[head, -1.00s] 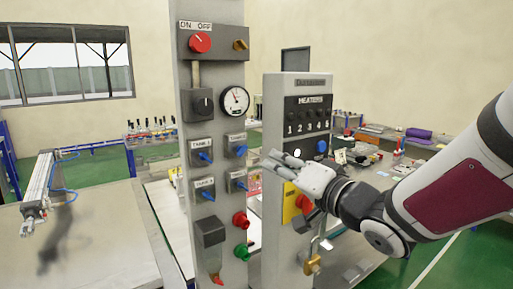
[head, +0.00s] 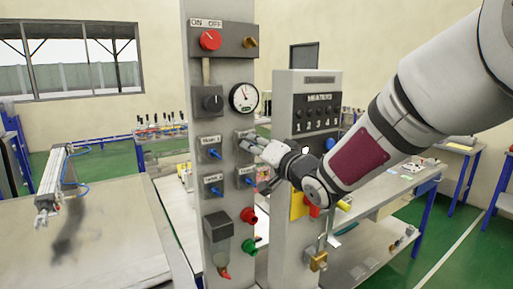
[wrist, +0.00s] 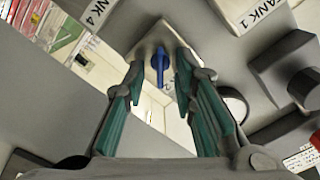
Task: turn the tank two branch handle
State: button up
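My gripper (head: 246,143) reaches the panel from the right. In the wrist view my gripper (wrist: 160,75) is open, its green-padded fingers apart on either side of the lever. No contact with the lever can be made out.
Neighbouring labels read TANK 4 (wrist: 97,12) and TANK 1 (wrist: 264,10). Other blue handles sit left (head: 215,154) and below (head: 247,181). A gauge (head: 244,97) is above; a red button (head: 248,215) is below. The heaters column (head: 281,240) stands close behind my gripper.

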grip_shut()
jog(key=shift+n, duration=0.3)
jog(key=n+b, duration=0.4)
jog(key=n, duration=0.1)
jog(key=n+b, duration=0.4)
jog(key=n, duration=0.2)
jog(key=n+b, duration=0.5)
jog(key=n, duration=0.1)
jog(key=shift+s+a, duration=0.2)
jog(key=shift+a, duration=0.2)
jog(key=shift+n, duration=0.3)
